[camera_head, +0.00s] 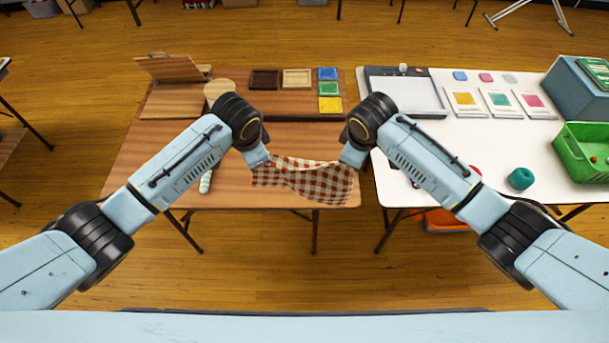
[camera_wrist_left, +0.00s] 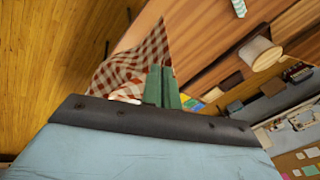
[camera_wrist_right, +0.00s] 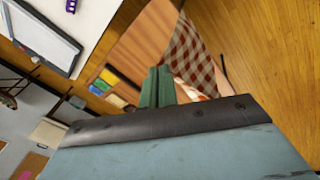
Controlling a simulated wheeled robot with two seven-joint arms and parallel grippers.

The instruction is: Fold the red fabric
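The red fabric (camera_head: 322,185) is a red-and-white checked cloth. It is stretched between my two grippers at the front edge of the brown table and sags in the middle. My left gripper (camera_head: 264,163) is shut on its left upper corner. My right gripper (camera_head: 349,160) is shut on its right upper corner. In the left wrist view the fabric (camera_wrist_left: 135,65) hangs beside the closed green fingers. In the right wrist view the fabric (camera_wrist_right: 190,55) shows just beyond the closed fingers. The exact pinch points are hidden.
The brown table (camera_head: 300,133) is mostly clear behind the fabric. A wooden box (camera_head: 172,95), a round wooden piece (camera_head: 218,88), trays (camera_head: 297,78) and coloured squares (camera_head: 328,88) stand at its back. A striped stick (camera_head: 206,183) lies left. The white table (camera_head: 462,135) adjoins on the right.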

